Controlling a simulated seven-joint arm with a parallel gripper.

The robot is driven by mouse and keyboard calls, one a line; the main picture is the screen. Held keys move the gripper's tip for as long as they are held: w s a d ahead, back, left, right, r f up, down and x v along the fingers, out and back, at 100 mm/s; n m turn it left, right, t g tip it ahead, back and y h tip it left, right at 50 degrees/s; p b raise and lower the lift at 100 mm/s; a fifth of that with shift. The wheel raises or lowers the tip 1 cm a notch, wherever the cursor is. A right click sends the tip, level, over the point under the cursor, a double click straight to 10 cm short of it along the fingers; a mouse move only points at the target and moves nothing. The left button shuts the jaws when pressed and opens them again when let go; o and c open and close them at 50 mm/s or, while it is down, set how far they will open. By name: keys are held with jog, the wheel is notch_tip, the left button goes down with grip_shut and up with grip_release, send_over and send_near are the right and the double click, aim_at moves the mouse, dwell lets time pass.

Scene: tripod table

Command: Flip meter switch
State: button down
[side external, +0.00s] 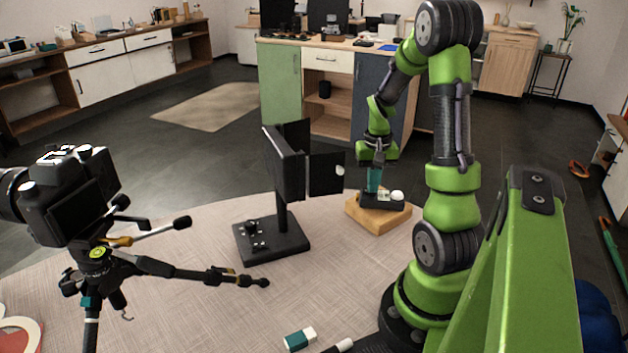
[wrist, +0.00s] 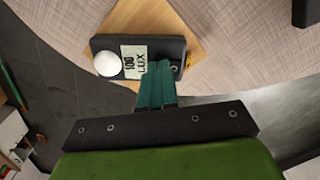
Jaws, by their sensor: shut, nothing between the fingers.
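The light meter (wrist: 113,44) is a small black box in the wrist view with a white dome (wrist: 107,64) at its left end and a display reading "100 LUX". It lies on a wooden block (wrist: 137,17). It also shows in the side view (side external: 397,203), where the block (side external: 378,221) stands near the table's back edge. My gripper (wrist: 158,68), with teal fingers, is shut and empty. Its tips overlap the meter's near edge beside the display; I cannot tell whether they touch it.
A black stand with upright panels (side external: 286,165) is left of the block. A camera on a tripod (side external: 75,195) stands at the table's left. A teal-and-white eraser-like block (side external: 300,339) lies at the front. The table (side external: 190,290) between is mostly clear.

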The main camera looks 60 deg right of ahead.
notch_tip(320, 180, up, 7)
dwell(0.7)
jog(key=shift+f, duration=0.15)
jog(key=w+a+r+t+y, duration=0.1)
jog(key=w+a+r+t, duration=0.25)
jog(key=a+r, duration=0.5)
jog(key=w+a+r+t, duration=0.3)
jog(key=a+r+t, duration=0.15)
jog(key=a, duration=0.65)
jog(key=s+a+f+n+y, duration=0.1)
jog(key=s+a+f+n, duration=0.2)
jog(key=a+n, duration=0.5)
jog(key=a, duration=0.3)
jog(key=shift+a+g, duration=0.35)
jog(key=shift+g, duration=0.05)
